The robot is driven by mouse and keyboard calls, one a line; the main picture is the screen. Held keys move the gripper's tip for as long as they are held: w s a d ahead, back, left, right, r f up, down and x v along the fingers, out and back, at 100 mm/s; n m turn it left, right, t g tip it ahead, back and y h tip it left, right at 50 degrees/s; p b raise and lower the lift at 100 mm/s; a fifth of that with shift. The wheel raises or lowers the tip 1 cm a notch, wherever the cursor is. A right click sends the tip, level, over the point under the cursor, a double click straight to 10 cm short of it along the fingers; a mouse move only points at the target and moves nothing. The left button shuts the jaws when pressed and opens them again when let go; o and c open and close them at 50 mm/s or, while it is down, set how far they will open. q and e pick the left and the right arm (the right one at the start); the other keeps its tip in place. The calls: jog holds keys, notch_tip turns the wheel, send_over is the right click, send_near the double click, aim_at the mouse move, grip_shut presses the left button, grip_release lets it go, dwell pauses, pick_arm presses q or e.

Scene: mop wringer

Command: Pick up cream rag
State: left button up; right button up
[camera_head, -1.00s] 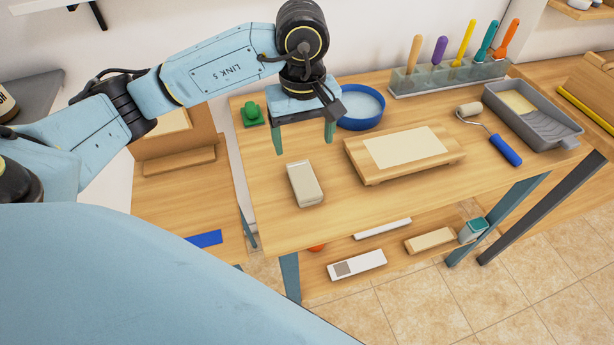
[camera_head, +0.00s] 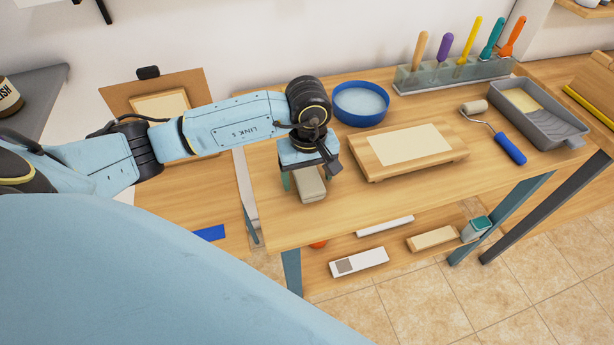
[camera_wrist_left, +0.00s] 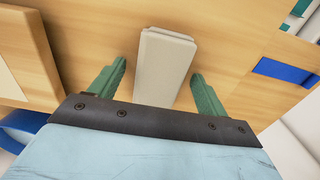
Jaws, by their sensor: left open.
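The cream rag (camera_head: 309,184) is a folded, pale block lying on the wooden table. In the left wrist view the rag (camera_wrist_left: 163,68) lies between the two green fingers, with a gap on each side. My left gripper (camera_head: 305,178) is over the rag in the head view, open and pointing down; its palm and arm hide the rag's far end. In the left wrist view the open left gripper (camera_wrist_left: 157,85) shows both fingers apart, one on each side of the rag. My right gripper is not in view.
A blue round basin (camera_head: 360,104) stands behind the gripper. A wooden board with a cream sheet (camera_head: 408,152) lies to the right. A blue-handled roller (camera_head: 510,149), a grey paint tray (camera_head: 545,122) and a rack of coloured handles (camera_head: 455,73) are further right.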

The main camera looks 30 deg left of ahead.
aim_at(308, 177)
pick_arm(q)
jog(key=c, duration=1.1)
jog(key=shift+o, duration=0.2)
jog(key=shift+r, duration=0.1)
notch_tip(308, 177, up, 10)
